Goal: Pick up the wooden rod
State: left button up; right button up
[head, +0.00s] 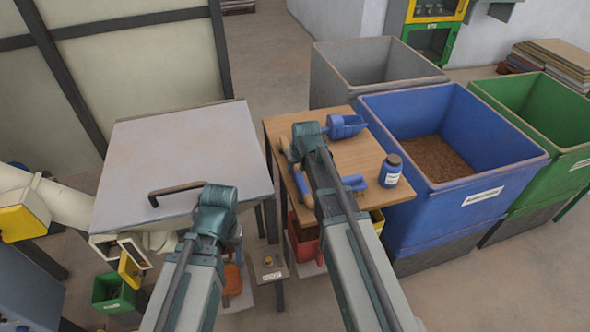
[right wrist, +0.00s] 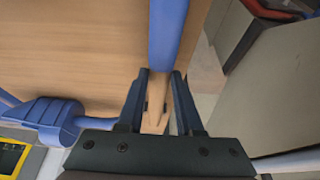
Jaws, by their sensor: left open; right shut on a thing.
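The wooden rod (head: 306,198) lies along the left edge of the wooden table, with a blue sleeve (head: 300,181) around part of it. My right gripper (right wrist: 157,100) is shut on a bare wooden part of the rod (right wrist: 157,85); the blue part extends upward beyond the fingers in the right wrist view. In the head view my right wrist (head: 309,135) hides the fingers and part of the rod. I cannot tell whether the rod is clear of the tabletop. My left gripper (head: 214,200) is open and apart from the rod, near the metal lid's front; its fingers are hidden.
The wooden table (head: 370,155) holds a blue scoop (head: 346,126), another blue item (head: 354,182) and a lidded blue jar (head: 391,170). A blue bin (head: 490,165) stands to the right. A metal lid (head: 180,150) with a dark handle (head: 175,191) is at left.

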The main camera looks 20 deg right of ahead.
grip_shut()
pick_arm(q)
jog(key=shift+r, duration=0.2)
pick_arm(e)
jog(key=shift+r, duration=0.2)
